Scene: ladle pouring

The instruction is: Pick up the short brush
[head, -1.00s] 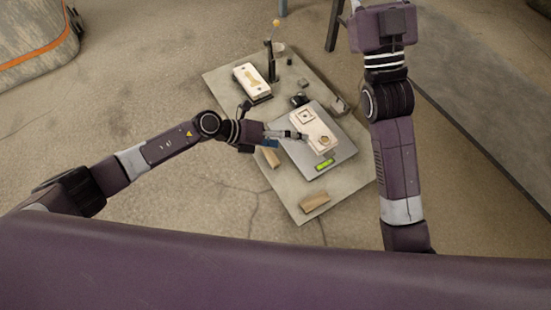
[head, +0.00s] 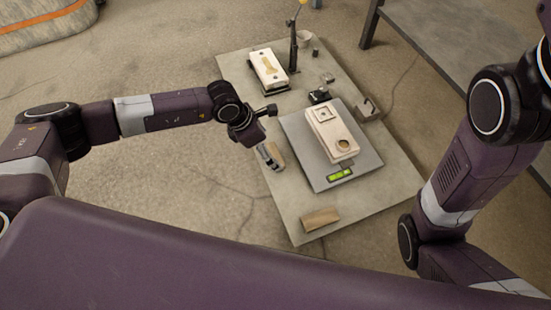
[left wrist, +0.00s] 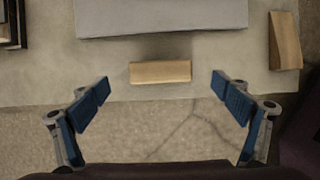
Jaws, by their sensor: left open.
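Nothing shows clear bristles, so I cannot tell which thing is the short brush. A small wooden block (head: 277,156) lies near the left edge of the grey board. It also shows in the left wrist view as a plain light-brown bar (left wrist: 160,71), centred a little beyond my left gripper's fingertips. A second wooden piece (head: 320,218) lies at the board's front and shows at the right of the wrist view (left wrist: 285,40). My left gripper (head: 268,157) is open and empty over the board's left edge; its blue-padded fingers (left wrist: 162,88) stand wide apart. My right gripper is out of view.
A grey scale (head: 365,165) with a green display carries a pale mould block (head: 330,133). Another pale block (head: 269,68), a dark stand (head: 293,50), a white cup (head: 304,38) and small dark items are at the back of the grey board (head: 380,215).

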